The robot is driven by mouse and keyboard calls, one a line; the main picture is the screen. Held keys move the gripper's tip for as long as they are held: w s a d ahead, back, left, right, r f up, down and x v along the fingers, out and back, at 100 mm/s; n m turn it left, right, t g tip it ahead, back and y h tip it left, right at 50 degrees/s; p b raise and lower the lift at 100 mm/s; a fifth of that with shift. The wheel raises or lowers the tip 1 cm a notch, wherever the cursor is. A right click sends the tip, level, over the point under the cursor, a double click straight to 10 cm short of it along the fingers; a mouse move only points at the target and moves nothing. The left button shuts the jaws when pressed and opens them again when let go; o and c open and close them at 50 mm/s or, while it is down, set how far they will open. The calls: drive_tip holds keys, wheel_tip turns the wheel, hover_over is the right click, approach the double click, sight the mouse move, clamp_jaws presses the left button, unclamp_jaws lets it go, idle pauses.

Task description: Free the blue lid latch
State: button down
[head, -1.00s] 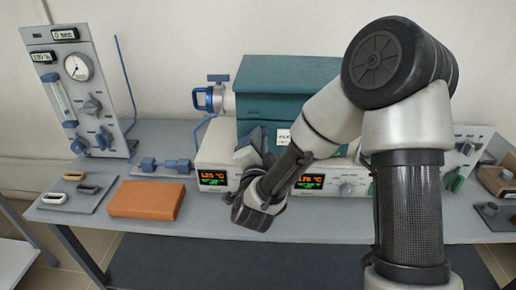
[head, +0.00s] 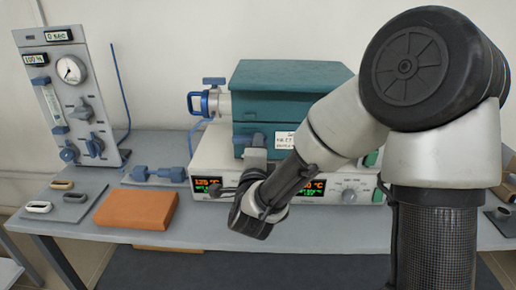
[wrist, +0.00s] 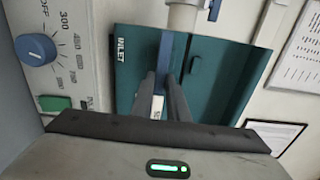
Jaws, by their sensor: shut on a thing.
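The teal furnace (head: 290,85) stands on a white control base in the head view, its lid seam facing me. In the wrist view its teal body (wrist: 215,75) fills the middle, turned sideways. The blue lid latch (wrist: 164,48) is a narrow bar across the front, running in between my fingers. My gripper (wrist: 161,82) is shut on this latch, one finger on each side of it. In the head view my gripper (head: 256,158) is at the furnace front, partly hidden by my wrist. The latch's lower part is hidden by the fingers.
A blue-handled valve (head: 207,102) sticks out at the furnace's left. A gauge panel (head: 68,95), an orange block (head: 137,209) and a blue fitting (head: 158,174) are to the left. A blue knob (wrist: 36,49) and green switch (wrist: 54,103) are near my gripper.

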idle(0.3)
drive_tip(key=c, duration=1.7)
unclamp_jaws()
